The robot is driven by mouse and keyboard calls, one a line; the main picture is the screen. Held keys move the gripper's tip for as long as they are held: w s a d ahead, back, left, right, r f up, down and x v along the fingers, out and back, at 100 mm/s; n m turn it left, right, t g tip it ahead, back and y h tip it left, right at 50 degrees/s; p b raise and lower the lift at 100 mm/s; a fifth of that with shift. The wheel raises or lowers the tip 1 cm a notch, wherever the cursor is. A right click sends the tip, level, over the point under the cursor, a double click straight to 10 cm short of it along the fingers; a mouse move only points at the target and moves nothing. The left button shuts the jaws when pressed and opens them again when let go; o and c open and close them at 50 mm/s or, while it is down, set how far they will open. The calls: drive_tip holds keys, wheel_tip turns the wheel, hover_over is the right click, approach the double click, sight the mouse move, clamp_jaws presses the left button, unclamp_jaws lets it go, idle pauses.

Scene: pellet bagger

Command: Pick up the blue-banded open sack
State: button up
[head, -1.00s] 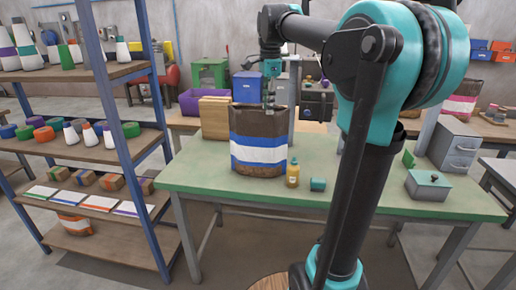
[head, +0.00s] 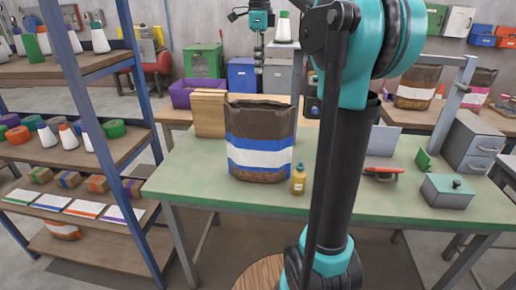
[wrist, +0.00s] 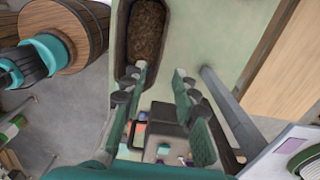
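The blue-banded open sack (head: 268,160) stands upright on the green-topped table (head: 190,180). It is brown, with a blue and white band around its middle. In the wrist view its open mouth (wrist: 147,32) shows brown contents. My gripper (head: 259,70) hangs above the sack's rim in the head view, apart from it. In the wrist view my gripper (wrist: 161,74) has its two fingers spread with nothing between them. The left fingertip appears near the sack's mouth in the picture, and the right one lies over the tabletop.
A yellow bottle (head: 298,182) stands close to the sack's right. Brown boards (head: 209,113) stand behind its left side. A loaded shelf rack (head: 112,130) is at the left. A grey box (head: 447,192) sits on the table's right part. Other sacks (head: 416,92) stand farther back.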

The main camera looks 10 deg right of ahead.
wheel_tip(320, 180, down, 11)
drive_tip(key=shift+r, duration=0.1)
drive_tip(key=shift+w+d+f, duration=0.1)
drive_tip(key=shift+d+f, duration=0.05)
drive_tip(key=shift+f, duration=1.2)
drive_tip(key=shift+d+f, duration=0.15)
drive_tip(key=shift+f, duration=1.2)
clamp_jaws()
